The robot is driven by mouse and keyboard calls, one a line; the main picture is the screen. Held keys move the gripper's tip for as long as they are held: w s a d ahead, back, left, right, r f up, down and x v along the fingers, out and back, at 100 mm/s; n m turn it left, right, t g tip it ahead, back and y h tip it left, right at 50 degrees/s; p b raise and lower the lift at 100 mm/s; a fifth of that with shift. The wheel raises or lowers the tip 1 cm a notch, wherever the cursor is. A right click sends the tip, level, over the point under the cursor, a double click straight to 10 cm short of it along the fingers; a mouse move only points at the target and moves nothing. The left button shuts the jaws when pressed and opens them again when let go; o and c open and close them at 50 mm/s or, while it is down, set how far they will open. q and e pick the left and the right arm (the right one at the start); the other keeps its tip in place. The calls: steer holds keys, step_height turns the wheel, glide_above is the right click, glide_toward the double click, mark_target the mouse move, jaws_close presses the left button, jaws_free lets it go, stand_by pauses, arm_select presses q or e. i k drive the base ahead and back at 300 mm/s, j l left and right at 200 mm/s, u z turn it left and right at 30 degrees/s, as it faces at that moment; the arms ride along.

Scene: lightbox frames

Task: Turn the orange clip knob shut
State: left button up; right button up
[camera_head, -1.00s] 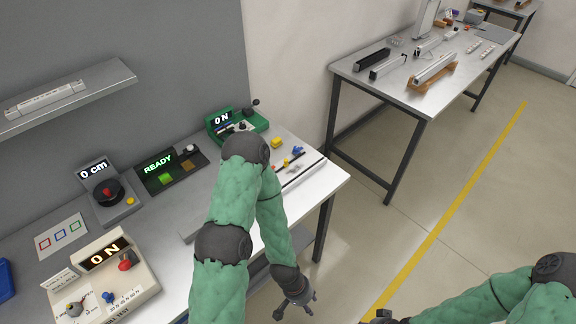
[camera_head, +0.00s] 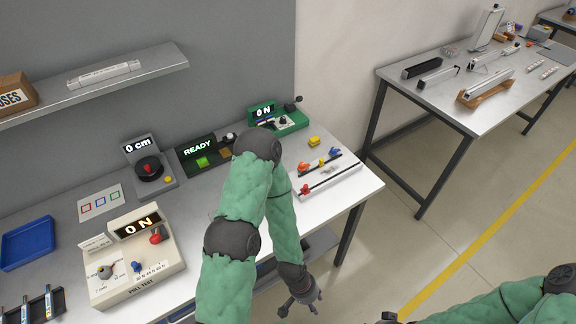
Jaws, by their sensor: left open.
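Small coloured clip knobs sit along a dark rail near the right end of the workbench. An orange one (camera_head: 303,167) is at the rail's near-left end, with a yellow one (camera_head: 322,162) and a blue one (camera_head: 334,152) beyond it. Another orange-red knob (camera_head: 305,189) is by the pale strip in front. They are too small to tell which way each is turned. My left gripper (camera_head: 300,305) is open and empty, low in front of the bench and well apart from the knobs. Of my right gripper, only a dark part (camera_head: 387,318) shows at the bottom edge.
A blue tray (camera_head: 28,243) lies at left. A second table (camera_head: 440,95) stands beyond clear floor.

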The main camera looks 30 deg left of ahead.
mark_target(301, 167)
steer(key=u, duration=0.9)
